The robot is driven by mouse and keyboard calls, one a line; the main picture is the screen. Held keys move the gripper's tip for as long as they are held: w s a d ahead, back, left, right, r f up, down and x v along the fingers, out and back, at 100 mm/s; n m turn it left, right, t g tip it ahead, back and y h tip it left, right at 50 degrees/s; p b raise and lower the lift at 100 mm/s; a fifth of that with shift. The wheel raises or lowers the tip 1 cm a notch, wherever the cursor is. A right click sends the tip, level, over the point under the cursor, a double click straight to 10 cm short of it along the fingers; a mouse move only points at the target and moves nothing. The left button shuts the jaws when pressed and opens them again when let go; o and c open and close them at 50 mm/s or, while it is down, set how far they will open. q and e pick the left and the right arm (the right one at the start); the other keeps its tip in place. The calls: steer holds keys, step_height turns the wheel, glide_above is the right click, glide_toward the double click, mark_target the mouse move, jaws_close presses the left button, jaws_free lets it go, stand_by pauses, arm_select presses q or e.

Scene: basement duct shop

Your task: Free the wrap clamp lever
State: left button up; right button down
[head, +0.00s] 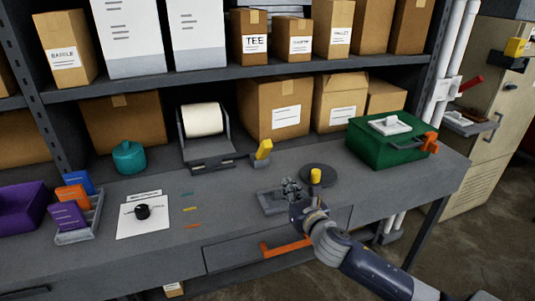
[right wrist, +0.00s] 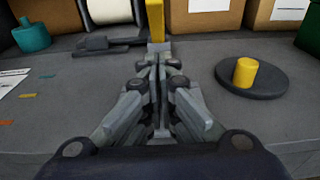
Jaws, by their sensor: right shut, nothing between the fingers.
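The white wrap roll (head: 203,121) sits in a dark grey dispenser (head: 207,152) on the bench. A yellow lever (head: 264,149) stands up, leaning slightly, to the right of the dispenser's front bar. My right gripper (head: 290,186) is shut and empty, low over the bench, nearer the front edge than the lever. In the right wrist view my fingertips (right wrist: 159,62) point at the yellow lever (right wrist: 155,20), which rises straight ahead of them. Its base is partly hidden behind the fingertips, and I cannot tell whether they touch. My left gripper is not in view.
A dark round disc with a yellow knob (head: 316,176) lies right of the gripper. A green case (head: 385,145) stands at the bench's right end. A drawer with an orange handle (head: 285,247) is below.

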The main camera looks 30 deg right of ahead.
steer(key=shift+s+a+r, duration=0.1)
steer(key=shift+s+r, duration=0.2)
steer(key=shift+s, duration=0.05)
steer(key=shift+w, duration=0.1)
steer(key=shift+w+f, duration=0.1)
steer(key=shift+w, duration=0.2)
steer(key=p, duration=0.1)
glide_toward(267, 153)
steer(key=shift+s+a+f, duration=0.2)
steer(key=shift+s+f, duration=0.85)
steer(key=shift+f, duration=0.15)
steer(key=x, duration=0.3)
steer(key=shift+w+f+p, duration=0.1)
steer(key=shift+w+p, duration=0.2)
steer(key=shift+w, duration=0.05)
steer(key=shift+w+d+r+p, duration=0.25)
steer(key=shift+w+r+p, duration=0.35)
steer(key=shift+w+r, duration=0.3)
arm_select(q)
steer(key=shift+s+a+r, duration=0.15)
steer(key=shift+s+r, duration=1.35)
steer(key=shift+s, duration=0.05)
arm_select(e)
steer(key=shift+w+d+r, duration=0.15)
steer(key=shift+w+r, duration=0.15)
steer(key=shift+w, duration=0.25)
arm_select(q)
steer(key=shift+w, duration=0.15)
arm_select(e)
steer(key=shift+r, duration=0.1)
